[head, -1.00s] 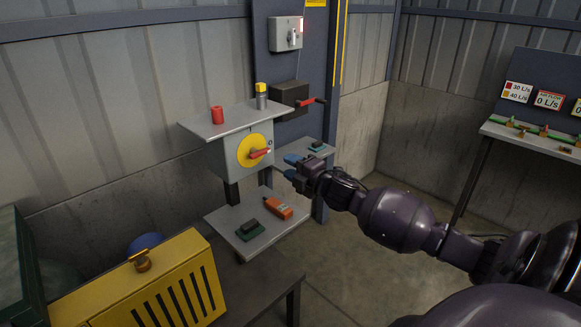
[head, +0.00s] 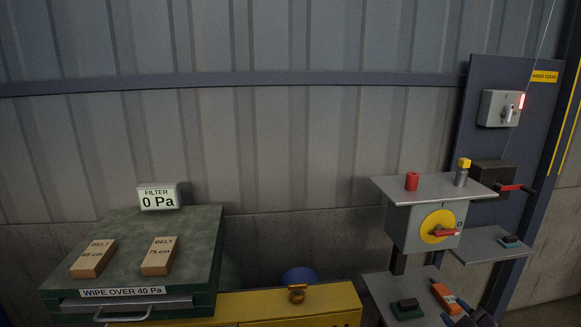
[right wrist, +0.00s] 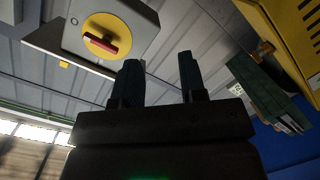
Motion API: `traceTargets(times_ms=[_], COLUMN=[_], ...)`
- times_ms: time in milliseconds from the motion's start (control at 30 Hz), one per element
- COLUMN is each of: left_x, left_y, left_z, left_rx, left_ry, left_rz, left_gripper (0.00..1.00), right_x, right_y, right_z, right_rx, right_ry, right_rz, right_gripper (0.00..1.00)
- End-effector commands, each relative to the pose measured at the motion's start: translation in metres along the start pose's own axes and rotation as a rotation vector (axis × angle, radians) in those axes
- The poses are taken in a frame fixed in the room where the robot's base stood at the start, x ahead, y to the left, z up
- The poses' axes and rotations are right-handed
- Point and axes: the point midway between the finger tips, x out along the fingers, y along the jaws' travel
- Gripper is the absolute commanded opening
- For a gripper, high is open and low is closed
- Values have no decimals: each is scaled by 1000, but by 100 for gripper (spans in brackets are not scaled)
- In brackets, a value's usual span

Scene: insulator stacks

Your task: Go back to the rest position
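My right gripper (right wrist: 160,82) shows in the right wrist view with its two dark fingers apart and nothing between them. In the head view only a small part of it (head: 468,314) shows at the bottom right edge, beside the lower grey shelf. The left gripper is not in view. A grey switch box (head: 408,228) with a yellow disc and red handle (head: 440,232) stands near the right gripper. The box also shows at the upper left of the right wrist view (right wrist: 140,30), apart from the fingers.
A red cylinder (head: 411,181) and a yellow-topped grey cylinder (head: 461,174) stand on the box's top shelf. An orange device (head: 445,298) lies on the lower shelf (head: 378,288). A green cabinet (head: 205,240) with two belt boxes stands left. A yellow cabinet (head: 330,300) is at bottom centre.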

Motion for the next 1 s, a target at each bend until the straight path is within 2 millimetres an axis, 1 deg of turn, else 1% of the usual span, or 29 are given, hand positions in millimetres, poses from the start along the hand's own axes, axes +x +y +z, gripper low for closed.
traceTargets(times_ms=[33,67,100,167,200,267,300,400,500,600,700,800,1000], left_x=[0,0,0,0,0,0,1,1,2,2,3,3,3], left_y=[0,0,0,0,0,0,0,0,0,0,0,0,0], left_z=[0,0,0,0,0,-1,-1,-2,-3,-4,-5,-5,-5], left_rx=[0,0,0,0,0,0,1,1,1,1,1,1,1], left_ry=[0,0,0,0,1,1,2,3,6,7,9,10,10], left_rz=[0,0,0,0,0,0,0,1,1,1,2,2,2], left_gripper=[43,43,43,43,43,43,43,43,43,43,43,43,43], right_x=[-12,-20,-31,-49,-61,-80,-93,-124,-150,-168,-178,-181,-181], right_y=[-26,-41,-60,-88,-106,-132,-148,-182,-206,-222,-228,-230,-230], right_z=[5,8,12,16,19,22,23,27,32,39,44,46,46], right_rx=[86,136,203,303,363,450,503,609,677,713,724,722,720], right_ry=[-24,-42,-63,-99,-125,-162,-188,-249,-305,-348,-371,-379,-378], right_rz=[-23,-36,-51,-71,-83,-97,-104,-112,-113,-113,-115,-117,-117], right_gripper=[38,38,38,38,38,38,38,38,38,38,38,38,38])
